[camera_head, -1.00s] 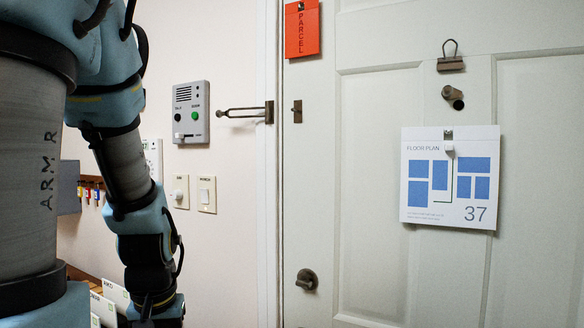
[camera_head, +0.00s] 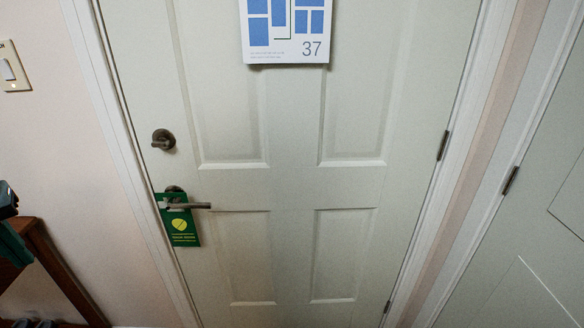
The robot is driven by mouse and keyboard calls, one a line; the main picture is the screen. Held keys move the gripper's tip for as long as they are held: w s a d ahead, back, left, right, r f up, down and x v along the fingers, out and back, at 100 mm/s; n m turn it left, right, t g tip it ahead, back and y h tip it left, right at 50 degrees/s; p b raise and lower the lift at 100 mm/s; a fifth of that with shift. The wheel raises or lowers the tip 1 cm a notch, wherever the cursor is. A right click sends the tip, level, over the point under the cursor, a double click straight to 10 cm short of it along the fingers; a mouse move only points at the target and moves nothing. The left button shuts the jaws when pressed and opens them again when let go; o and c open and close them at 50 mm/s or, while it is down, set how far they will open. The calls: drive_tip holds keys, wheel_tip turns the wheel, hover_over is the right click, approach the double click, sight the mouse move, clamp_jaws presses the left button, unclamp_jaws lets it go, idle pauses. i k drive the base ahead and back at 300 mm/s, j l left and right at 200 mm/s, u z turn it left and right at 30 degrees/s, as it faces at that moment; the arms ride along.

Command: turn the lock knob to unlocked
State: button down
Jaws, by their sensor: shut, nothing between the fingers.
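The lock knob (camera_head: 163,139) is a small dark bronze thumb-turn on a round plate, on the left side of the pale door (camera_head: 290,185). It sits above the lever handle (camera_head: 190,206), and nothing covers it. I cannot read from its small shape whether it stands locked or unlocked. My gripper is not in view, and nothing touches the knob.
A green hanger tag (camera_head: 180,226) hangs from the lever handle. A floor plan sheet (camera_head: 287,48) is on the door above. A wooden bench (camera_head: 62,270) stands at lower left. A light switch (camera_head: 12,68) is at upper left.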

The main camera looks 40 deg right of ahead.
sight(162, 141)
drive_tip(key=k+l+u, duration=0.15)
drive_tip(key=u, duration=0.2)
drive_tip(key=k+u, duration=0.5)
drive_tip(key=u, duration=0.25)
